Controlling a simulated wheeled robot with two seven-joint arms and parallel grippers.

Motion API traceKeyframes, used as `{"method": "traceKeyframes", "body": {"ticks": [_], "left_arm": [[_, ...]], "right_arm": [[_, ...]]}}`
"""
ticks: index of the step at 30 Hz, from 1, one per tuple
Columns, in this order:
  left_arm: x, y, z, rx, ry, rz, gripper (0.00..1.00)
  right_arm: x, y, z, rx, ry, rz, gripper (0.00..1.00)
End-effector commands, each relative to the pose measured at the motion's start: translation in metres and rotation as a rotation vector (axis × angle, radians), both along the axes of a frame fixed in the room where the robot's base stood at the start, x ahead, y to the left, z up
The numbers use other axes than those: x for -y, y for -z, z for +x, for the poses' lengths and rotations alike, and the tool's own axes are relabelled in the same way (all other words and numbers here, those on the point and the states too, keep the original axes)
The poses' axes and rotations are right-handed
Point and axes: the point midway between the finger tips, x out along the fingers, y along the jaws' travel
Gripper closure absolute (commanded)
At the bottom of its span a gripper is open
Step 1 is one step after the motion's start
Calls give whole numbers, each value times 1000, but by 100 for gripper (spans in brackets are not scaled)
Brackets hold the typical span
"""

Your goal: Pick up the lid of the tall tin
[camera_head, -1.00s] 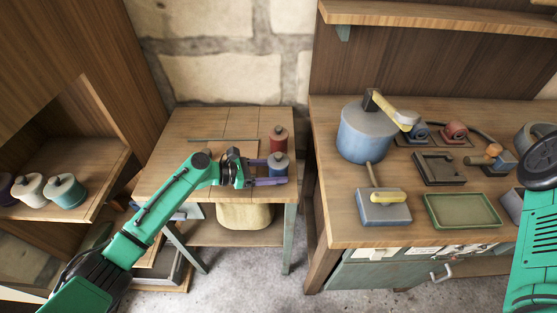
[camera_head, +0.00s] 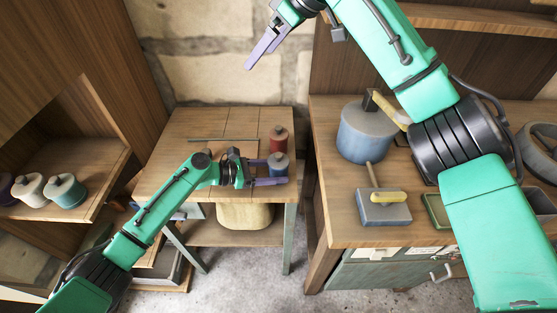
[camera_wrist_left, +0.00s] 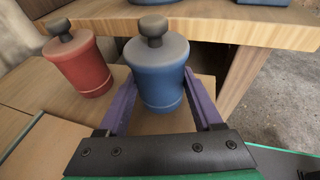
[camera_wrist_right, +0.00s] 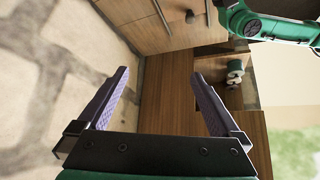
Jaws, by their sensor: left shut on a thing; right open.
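A blue tin (camera_head: 278,160) with a rounded lid and dark knob (camera_wrist_left: 153,28) stands upright at the right edge of the small table. My left gripper (camera_head: 276,172) is shut on its body, one finger on each side; the lid (camera_wrist_left: 157,50) is on, above the fingers. A red tin (camera_head: 279,138), also lidded with a dark knob, stands just behind it; it shows in the left wrist view (camera_wrist_left: 80,65). My right gripper (camera_head: 258,50) is open and empty, high in the air in front of the stone wall; its fingers spread in the right wrist view (camera_wrist_right: 160,95).
A large blue-grey pot (camera_head: 362,135) and a blue-grey block with a handle (camera_head: 383,208) are on the right bench (camera_head: 345,230). White (camera_head: 30,187) and teal-lidded (camera_head: 65,190) tins sit on the left shelf. A thin rod (camera_head: 222,139) lies on the small table (camera_head: 185,125).

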Motion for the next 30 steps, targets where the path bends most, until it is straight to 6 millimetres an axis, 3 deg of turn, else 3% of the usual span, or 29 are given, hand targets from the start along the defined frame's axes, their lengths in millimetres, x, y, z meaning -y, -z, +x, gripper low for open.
{"method": "traceKeyframes", "body": {"ticks": [1,3,6,9,15,25,30], "left_arm": [[0,1,0,0,0,1,68],[0,1,0,0,-1,1,68],[0,1,0,0,-1,1,68],[0,1,0,0,-1,2,68],[0,1,0,0,0,1,68],[0,1,0,0,0,1,69],[0,0,0,0,0,1,69]], "right_arm": [[-1,42,-14,-35,-101,-171,0],[7,87,-35,-86,-245,-386,0],[21,123,-55,-149,-395,-587,0],[28,141,-63,-175,-450,-658,0],[29,184,-63,-177,-453,-657,0],[28,239,-63,-175,-450,-654,0],[27,253,-62,-172,-449,-652,0]]}}
